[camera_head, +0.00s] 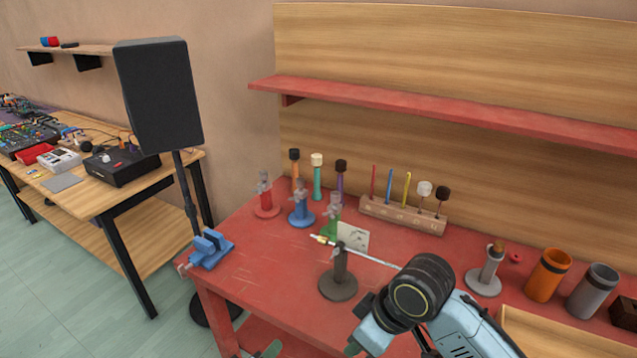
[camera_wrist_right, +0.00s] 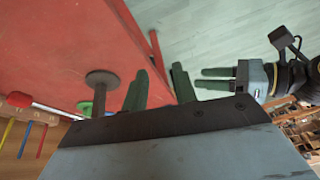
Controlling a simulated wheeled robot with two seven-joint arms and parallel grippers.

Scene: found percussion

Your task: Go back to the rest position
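My right gripper shows in the right wrist view (camera_wrist_right: 160,72), its two green fingers apart with nothing between them. It hangs beside the red table's edge, above the floor. In the head view my right arm comes in from the lower right and a green fingertip of the right gripper (camera_head: 353,347) shows at the bottom edge. My left gripper (camera_wrist_right: 203,78) is at the right of the wrist view, its two green fingers parallel with a narrow gap and nothing held. In the head view only a green piece shows low at the table's front, probably its fingertip.
The red table (camera_head: 265,280) carries a dark round stand (camera_head: 338,285) with a thin rod across its top. Behind are small clamps, handled sticks and a wooden rack (camera_head: 400,215). An orange cup (camera_head: 547,275) and grey cup (camera_head: 592,290) stand right. A speaker (camera_head: 160,95) stands left.

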